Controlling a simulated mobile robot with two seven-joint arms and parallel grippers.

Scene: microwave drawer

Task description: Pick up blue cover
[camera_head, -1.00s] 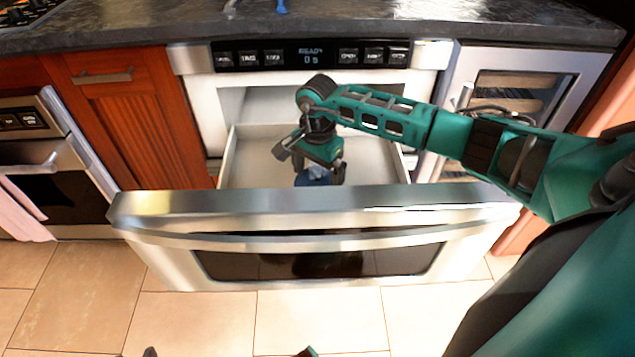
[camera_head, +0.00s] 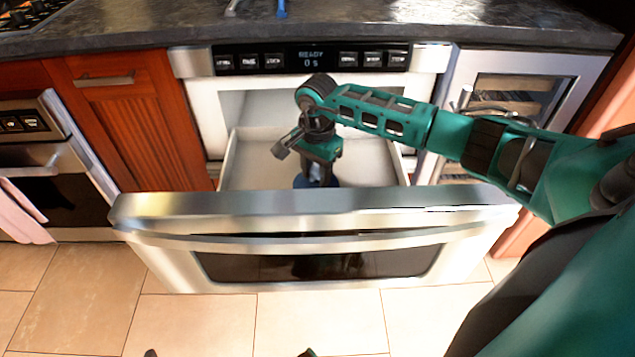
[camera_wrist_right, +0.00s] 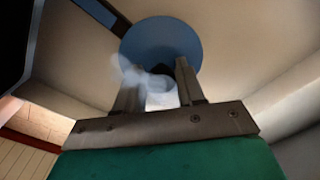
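The blue cover (camera_head: 301,182) lies inside the open microwave drawer (camera_head: 375,165), mostly hidden behind my right gripper and the drawer's front. In the right wrist view it is a round blue disc (camera_wrist_right: 183,40) just beyond the fingertips. A pale, blurred, translucent shape, perhaps its knob, shows between the fingers. My right gripper (camera_head: 318,180) points down into the drawer over the cover. In the wrist view its two fingers (camera_wrist_right: 160,70) stand apart, with a gap between them. Whether they touch the cover is unclear.
The drawer's steel front (camera_head: 310,203) stands close in front of my right gripper, and pale drawer walls surround it. The dark countertop (camera_head: 150,25) runs above and behind. A wooden cabinet (camera_head: 140,125) is at the left. The tiled floor (camera_head: 210,320) in front is clear.

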